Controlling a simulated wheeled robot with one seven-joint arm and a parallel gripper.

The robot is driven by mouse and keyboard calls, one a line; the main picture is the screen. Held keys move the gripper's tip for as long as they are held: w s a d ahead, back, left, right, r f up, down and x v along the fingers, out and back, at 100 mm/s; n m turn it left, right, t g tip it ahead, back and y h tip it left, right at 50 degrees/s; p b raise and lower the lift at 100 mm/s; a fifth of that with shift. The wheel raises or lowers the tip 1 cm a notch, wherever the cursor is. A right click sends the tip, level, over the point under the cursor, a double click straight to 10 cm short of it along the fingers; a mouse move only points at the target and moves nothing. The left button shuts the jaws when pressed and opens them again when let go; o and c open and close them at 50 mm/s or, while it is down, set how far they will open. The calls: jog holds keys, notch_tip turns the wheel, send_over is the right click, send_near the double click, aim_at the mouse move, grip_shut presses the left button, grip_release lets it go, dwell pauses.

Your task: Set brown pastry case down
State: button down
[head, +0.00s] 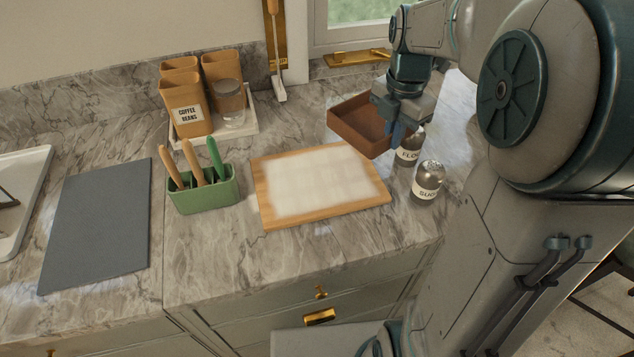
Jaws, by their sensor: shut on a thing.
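The brown pastry case (360,126) is a shallow, open, square-cornered tray in the head view, right of the centre. My gripper (397,130) is shut on its right side. The case looks held above the marble counter, behind the right part of the wooden board, and slightly tilted. It looks empty. The gripper hides part of its right wall, and I cannot see its underside.
A flour jar (409,150) and a sugar jar (428,181) stand close to the gripper. A floured wooden board (380,200) lies in front. A green utensil holder (205,197), coffee canisters (186,108) and a grey mat (97,225) are left. Bare counter (310,105) lies behind the board.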

notch_tip(320, 180, down, 2)
jog(key=shift+f+b, duration=0.15)
jog(key=shift+b, duration=0.5)
jog(key=p, duration=0.2)
send_over(332, 197)
notch_tip(332, 197, down, 7)
jog(key=shift+f, duration=2)
jog(key=shift+f, duration=0.15)
jog(key=c, duration=2)
grip_release()
jog(key=o, duration=0.4)
